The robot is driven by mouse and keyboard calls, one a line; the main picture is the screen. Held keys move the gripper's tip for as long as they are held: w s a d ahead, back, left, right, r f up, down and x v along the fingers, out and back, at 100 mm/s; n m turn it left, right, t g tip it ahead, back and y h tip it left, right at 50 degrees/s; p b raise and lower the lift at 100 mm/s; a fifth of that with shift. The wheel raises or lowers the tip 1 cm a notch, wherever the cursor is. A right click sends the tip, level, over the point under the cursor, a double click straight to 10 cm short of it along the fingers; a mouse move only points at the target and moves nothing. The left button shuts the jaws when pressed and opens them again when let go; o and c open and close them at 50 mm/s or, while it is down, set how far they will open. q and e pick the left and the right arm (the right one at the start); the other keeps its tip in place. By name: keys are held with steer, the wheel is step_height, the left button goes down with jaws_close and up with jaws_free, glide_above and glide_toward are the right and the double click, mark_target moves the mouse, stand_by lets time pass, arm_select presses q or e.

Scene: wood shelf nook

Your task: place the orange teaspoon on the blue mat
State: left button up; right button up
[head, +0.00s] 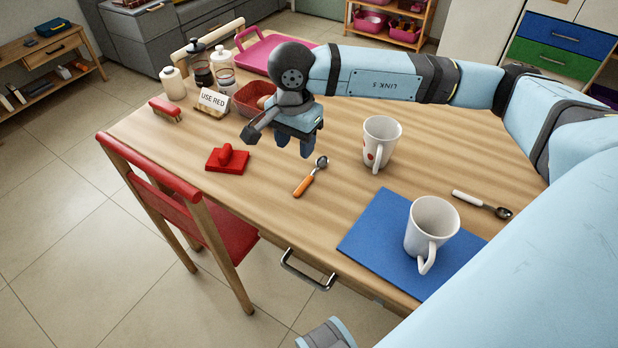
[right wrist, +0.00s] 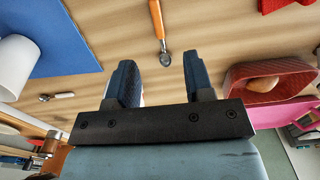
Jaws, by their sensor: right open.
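The orange teaspoon (head: 304,184) lies on the wooden table, its orange handle toward the near edge and its metal bowl toward the back. It also shows in the right wrist view (right wrist: 157,20), beyond the fingertips. My right gripper (head: 294,150) is open and empty above the table, just behind and left of the teaspoon's bowl, fingers pointing down. The blue mat (head: 371,232) lies at the table's near right, with a white mug (head: 431,225) standing on it. The mat also shows in the right wrist view (right wrist: 60,40). My left gripper is not in view.
A second white mug (head: 380,142) stands right of my gripper. A white-handled spoon (head: 480,204) lies right of the mat. A red block with a knob (head: 227,160), a red bin (head: 252,98) and a "USE RED" sign (head: 213,101) are left. The mat's left part is bare.

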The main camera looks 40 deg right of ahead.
glide_above(301, 188)
steer(key=f, duration=0.5)
steer(key=f+b, duration=0.1)
steer(key=f, duration=0.1)
steer(key=shift+w+a+f, duration=0.25)
steer(key=shift+a+f, duration=0.05)
steer(key=shift+f, duration=0.1)
steer(key=f, duration=0.5)
steer(key=shift+s+d+f+b, duration=0.15)
steer(key=shift+s+d+b, duration=0.1)
steer(key=shift+b, duration=0.15)
jaws_close()
